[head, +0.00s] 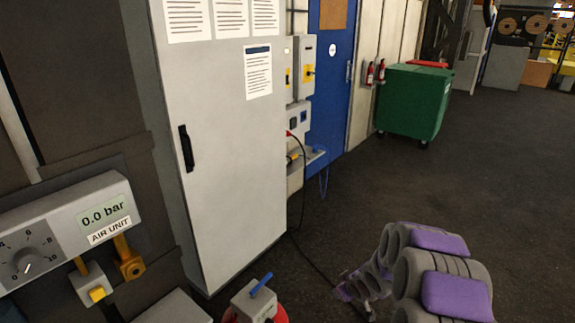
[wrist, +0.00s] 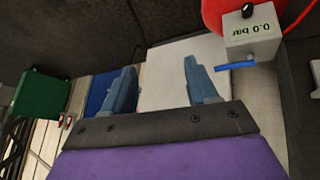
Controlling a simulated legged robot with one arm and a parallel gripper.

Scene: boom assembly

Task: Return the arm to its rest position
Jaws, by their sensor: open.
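My gripper (wrist: 159,66) shows in the wrist view with its two blue-grey fingers spread apart and nothing between them. In the head view, grey and purple parts of my own arm show at the lower right; I cannot make out the fingers there. In the wrist view, a grey box reading 0.0 bar (wrist: 252,36) with a blue lever (wrist: 236,66) sits by a red rounded body (wrist: 222,12), beyond and right of the fingers, apart from them. The same grey box (head: 252,302) with its blue lever (head: 262,285) shows at the bottom of the head view.
A tall light grey cabinet (head: 235,150) stands ahead. The air unit panel (head: 70,225), reading 0.0 bar, is at the left. A dark cable (head: 303,215) runs down to the floor. A green bin (head: 413,100) stands farther back. The dark floor (head: 500,175) at right is clear.

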